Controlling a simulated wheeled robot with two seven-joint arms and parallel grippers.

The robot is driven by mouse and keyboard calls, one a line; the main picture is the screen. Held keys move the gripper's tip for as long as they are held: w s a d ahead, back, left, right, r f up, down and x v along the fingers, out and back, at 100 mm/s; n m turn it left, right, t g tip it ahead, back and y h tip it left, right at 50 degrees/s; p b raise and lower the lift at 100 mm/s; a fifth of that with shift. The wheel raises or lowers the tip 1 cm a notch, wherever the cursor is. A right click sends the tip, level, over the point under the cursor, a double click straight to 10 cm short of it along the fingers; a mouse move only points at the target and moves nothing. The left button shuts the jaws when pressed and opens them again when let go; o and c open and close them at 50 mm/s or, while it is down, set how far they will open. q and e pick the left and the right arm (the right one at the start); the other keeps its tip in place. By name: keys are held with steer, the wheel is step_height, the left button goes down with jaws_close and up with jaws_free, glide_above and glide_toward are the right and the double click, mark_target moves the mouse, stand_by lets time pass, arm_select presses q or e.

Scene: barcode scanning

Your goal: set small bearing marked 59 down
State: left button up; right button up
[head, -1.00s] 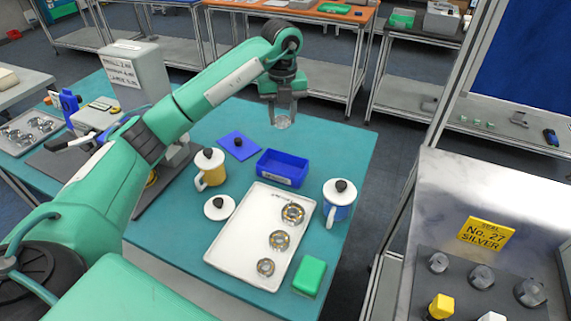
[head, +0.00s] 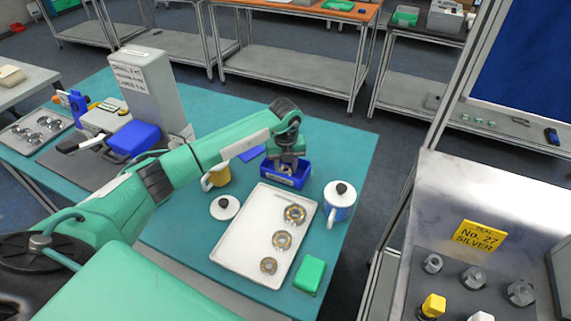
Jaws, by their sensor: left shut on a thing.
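My left gripper (head: 288,165) points down with its fingertips inside the blue bin (head: 298,181) on the teal table. It is shut on the small bearing, which the fingers and the bin wall hide now. Whether the bearing touches the bin floor I cannot tell, and the mark 59 cannot be read. Three other bearings lie in a row on the white tray (head: 240,243): a large one (head: 294,214), a middle one (head: 282,239) and a small one (head: 269,265). My right gripper is not in view.
A blue mug with a white lid (head: 340,200) stands right of the bin. A yellow mug (head: 217,176) and a loose white lid (head: 225,207) are on the left. A green block (head: 309,274) lies by the tray. A steel bench (head: 450,190) stands at right.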

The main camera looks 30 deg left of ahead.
arm_select(q)
steer(key=shift+f, duration=0.15)
steer(key=shift+f, duration=0.1)
steer(key=o, duration=1)
steer(key=shift+r, duration=0.25)
steer(key=shift+r+b, duration=0.3)
step_height(320, 180, up, 11)
steer(key=b, duration=0.3)
steer(key=shift+r, duration=0.15)
